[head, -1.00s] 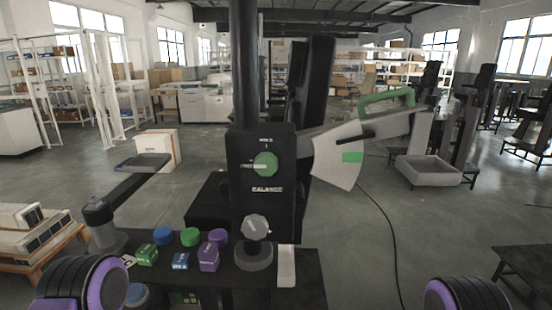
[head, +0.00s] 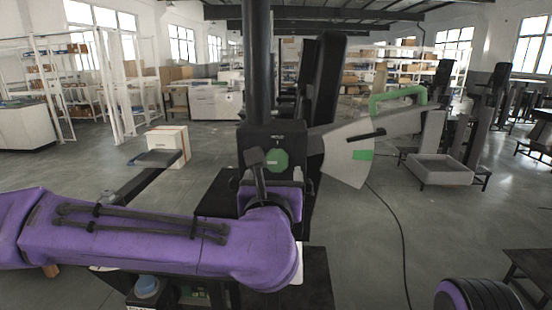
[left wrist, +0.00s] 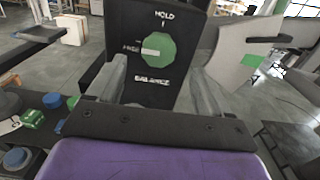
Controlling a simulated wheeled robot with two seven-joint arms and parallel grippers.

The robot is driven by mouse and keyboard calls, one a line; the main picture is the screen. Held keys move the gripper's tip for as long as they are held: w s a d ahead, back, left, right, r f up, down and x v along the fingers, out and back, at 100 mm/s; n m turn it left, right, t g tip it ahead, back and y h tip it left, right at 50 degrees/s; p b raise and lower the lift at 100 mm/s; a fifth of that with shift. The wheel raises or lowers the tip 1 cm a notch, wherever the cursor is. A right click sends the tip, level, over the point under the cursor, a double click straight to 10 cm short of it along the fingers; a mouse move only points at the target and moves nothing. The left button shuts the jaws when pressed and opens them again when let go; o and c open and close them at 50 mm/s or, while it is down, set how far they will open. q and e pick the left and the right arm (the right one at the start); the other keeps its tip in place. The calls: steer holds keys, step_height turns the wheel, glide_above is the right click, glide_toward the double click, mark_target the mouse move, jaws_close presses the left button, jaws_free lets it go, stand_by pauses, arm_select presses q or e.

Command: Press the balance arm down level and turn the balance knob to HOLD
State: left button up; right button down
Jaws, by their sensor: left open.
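The green balance knob (head: 277,160) sits on a black panel (head: 250,135). In the left wrist view the knob (left wrist: 160,50) has its white mark pointing left at FREE; HOLD is printed above it. My left gripper (head: 276,174) is open in front of the panel, just below the knob. In the left wrist view its two fingers stand apart either side of the lower panel, and I see nothing between them in their grasp. The grey balance arm (head: 405,124) slopes up to the right, with a green handle (head: 398,95) on top. My right gripper is out of view.
A pale fan-shaped plate (head: 345,160) with a green patch and a dark pointer is beside the panel. A grey tray (head: 440,170) stands to the right. A flat-topped arm (head: 155,158) is left of the panel. Green and blue pieces lie at the left in the wrist view.

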mark_target(276, 161)
arm_select(q)
steer(key=w+p, duration=0.2)
steer(key=w, duration=0.5)
steer(key=shift+r+p, duration=0.15)
steer(key=shift+p, duration=0.2)
steer(key=shift+w, duration=0.4)
steer(key=c, duration=1)
